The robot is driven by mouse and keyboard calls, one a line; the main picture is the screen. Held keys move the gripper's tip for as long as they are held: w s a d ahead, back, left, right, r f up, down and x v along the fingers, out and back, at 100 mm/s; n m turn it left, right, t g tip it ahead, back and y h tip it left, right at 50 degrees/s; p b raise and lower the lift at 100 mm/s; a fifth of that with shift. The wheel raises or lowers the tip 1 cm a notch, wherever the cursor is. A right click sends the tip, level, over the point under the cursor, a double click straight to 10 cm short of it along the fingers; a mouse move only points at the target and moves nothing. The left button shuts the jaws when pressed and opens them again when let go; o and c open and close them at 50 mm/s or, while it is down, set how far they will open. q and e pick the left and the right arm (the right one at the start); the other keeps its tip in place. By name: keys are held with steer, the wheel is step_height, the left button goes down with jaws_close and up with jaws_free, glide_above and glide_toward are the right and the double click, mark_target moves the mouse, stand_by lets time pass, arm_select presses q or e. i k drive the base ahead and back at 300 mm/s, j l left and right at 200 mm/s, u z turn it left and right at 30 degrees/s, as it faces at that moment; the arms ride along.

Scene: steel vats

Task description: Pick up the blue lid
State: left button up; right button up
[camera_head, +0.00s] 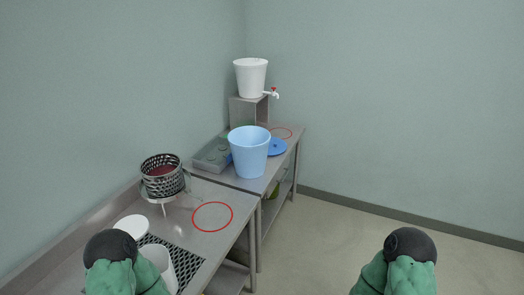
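The bucket hides part of the lid's left side. My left arm shows at the lower left and my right arm at the lower right, as green links with dark round joints. Both are far from the lid. Neither gripper's fingers can be seen.
A white bucket (251,77) with a red-handled tap stands on a steel stand (248,111). A grey tray (212,155) sits left of the blue bucket. A perforated basket (162,176) stands on the near counter (182,214). White containers are near my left arm. The floor (330,238) at right is clear.

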mark_target(277, 146)
steer(key=u, duration=3.85)
steer(key=k+l+u, duration=0.6)
steer(key=u, duration=0.15)
steer(key=k+l+u, duration=0.15)
steer(key=k+u, duration=0.2)
steer(key=k+l, duration=0.1)
steer(key=k, duration=0.85)
steer(key=k+l, duration=0.1)
steer(key=k, duration=0.85)
steer(key=k+z, duration=0.1)
steer(key=k, duration=0.5)
steer(key=k+l, duration=0.15)
steer(key=k, duration=0.45)
steer(key=k+l+z, duration=0.15)
steer(key=k, duration=0.45)
